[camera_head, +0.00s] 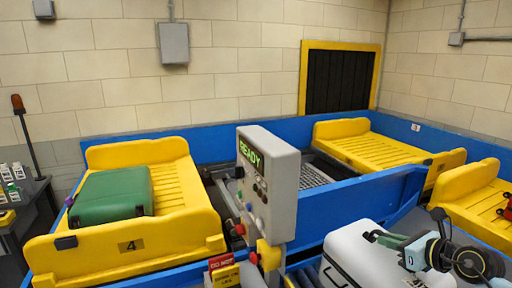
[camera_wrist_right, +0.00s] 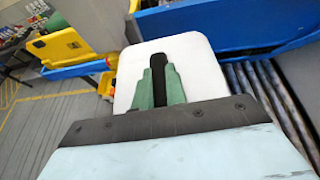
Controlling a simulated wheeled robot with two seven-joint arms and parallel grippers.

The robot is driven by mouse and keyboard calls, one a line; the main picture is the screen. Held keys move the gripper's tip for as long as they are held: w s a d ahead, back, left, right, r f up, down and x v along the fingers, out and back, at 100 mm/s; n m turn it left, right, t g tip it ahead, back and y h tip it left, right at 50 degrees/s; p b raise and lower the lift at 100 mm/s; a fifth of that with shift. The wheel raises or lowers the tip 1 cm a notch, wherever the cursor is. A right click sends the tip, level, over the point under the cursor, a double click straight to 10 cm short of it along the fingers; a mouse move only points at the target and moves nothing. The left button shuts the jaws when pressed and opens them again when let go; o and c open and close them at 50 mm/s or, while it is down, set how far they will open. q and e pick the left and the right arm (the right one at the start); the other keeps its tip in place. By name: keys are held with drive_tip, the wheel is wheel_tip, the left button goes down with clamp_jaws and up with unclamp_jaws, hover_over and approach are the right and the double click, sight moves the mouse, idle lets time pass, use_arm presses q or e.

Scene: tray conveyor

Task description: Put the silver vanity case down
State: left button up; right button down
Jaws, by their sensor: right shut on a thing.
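The silver vanity case (camera_head: 350,258) looks pale, almost white, with rounded corners, at the lower right of the head view. It also shows in the wrist view (camera_wrist_right: 205,62), with a dark handle (camera_wrist_right: 159,75) on its near side. My right gripper (camera_head: 376,237) has green fingers, which show in the wrist view (camera_wrist_right: 160,88) on either side of the handle, shut on it. The case's underside is hidden, so I cannot tell whether it touches the rollers. My left gripper is out of view.
Rollers (camera_wrist_right: 268,100) run beside the case. A grey control post (camera_head: 268,185) reading READY stands left of it. A green suitcase (camera_head: 112,196) lies in yellow tray 4 (camera_head: 130,246). A yellow tray (camera_head: 380,150) at the back looks empty; another (camera_head: 470,190) at right holds something red.

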sight(368, 282)
drive_tip(key=shift+w+a+f+b, duration=0.1)
drive_tip(key=shift+a+f+b, duration=0.3)
drive_tip(key=shift+f, duration=0.1)
drive_tip(key=s+a+f+b, duration=0.1)
drive_tip(key=f+b, duration=0.1)
drive_tip(key=b, duration=0.1)
drive_tip(key=s+a+f+n+g+y+b, duration=0.1)
drive_tip(key=s+a+f+b, duration=0.1)
drive_tip(key=f, duration=0.1)
drive_tip(key=s+a+f+n+y+b, duration=0.1)
drive_tip(key=s+a+f+b, duration=0.1)
drive_tip(key=b, duration=0.1)
drive_tip(key=shift+a+f+b, duration=0.15)
drive_tip(key=shift+f+b, duration=0.15)
drive_tip(key=s+a+f+n+g+y+b, duration=0.3)
drive_tip(key=s+a+f+b, duration=0.4)
drive_tip(key=s+f+b, duration=0.2)
drive_tip(key=shift+f+n+b, duration=0.25)
drive_tip(key=shift+n+b, duration=0.05)
drive_tip(key=shift+b, duration=1.05)
drive_tip(key=shift+a, duration=0.1)
